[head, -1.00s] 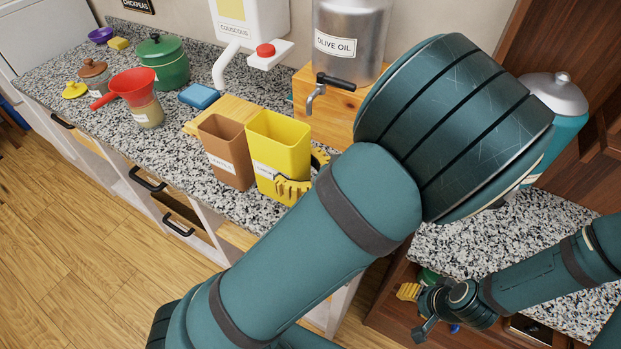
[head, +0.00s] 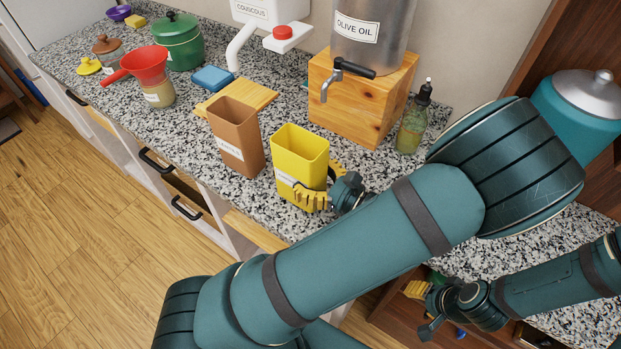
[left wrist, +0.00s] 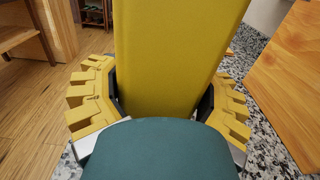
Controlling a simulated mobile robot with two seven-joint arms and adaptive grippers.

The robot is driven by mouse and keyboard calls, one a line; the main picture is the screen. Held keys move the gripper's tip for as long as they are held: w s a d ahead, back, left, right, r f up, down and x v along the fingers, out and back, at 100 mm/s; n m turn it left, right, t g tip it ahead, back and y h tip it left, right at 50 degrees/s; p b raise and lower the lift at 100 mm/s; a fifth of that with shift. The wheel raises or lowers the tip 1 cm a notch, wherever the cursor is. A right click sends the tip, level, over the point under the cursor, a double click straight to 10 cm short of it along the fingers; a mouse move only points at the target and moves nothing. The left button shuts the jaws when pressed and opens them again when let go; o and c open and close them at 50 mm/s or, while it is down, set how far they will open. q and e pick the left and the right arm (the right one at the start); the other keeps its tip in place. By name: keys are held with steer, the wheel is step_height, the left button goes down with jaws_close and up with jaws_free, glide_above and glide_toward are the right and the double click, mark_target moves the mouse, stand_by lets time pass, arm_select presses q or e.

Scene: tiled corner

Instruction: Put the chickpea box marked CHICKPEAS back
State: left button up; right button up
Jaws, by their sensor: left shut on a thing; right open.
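A yellow open-topped box (head: 299,150) stands upright near the front of the speckled counter, to the right of a brown box (head: 236,135). Its label is partly hidden by a finger, so I cannot read it all. My left gripper (head: 322,186) is shut around the yellow box from the right, fingers on two opposite sides. The left wrist view shows the yellow box (left wrist: 178,60) between both fingers. I cannot tell whether its base touches the counter. My right gripper (head: 422,309) is open at the lower right, by the wooden cabinet under the counter.
A wooden board (head: 245,96) lies behind the brown box. The olive oil tank (head: 370,35) sits on a wooden block (head: 350,105), with a green bottle (head: 412,125) beside it. A red funnel (head: 146,63) and a green pot (head: 181,42) stand further left.

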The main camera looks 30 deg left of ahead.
arm_select(q)
steer(key=shift+f, duration=0.25)
steer(key=shift+f, duration=0.2)
steer(key=o, duration=1.2)
steer(key=shift+o, duration=0.2)
steer(key=shift+r, duration=0.1)
steer(key=shift+d+r, duration=0.1)
steer(key=shift+d, duration=0.1)
steer(key=d, duration=0.7)
steer(key=s+d, duration=0.1)
steer(key=d, duration=0.3)
steer(key=shift+d+p, duration=0.3)
steer(key=shift+p, duration=0.05)
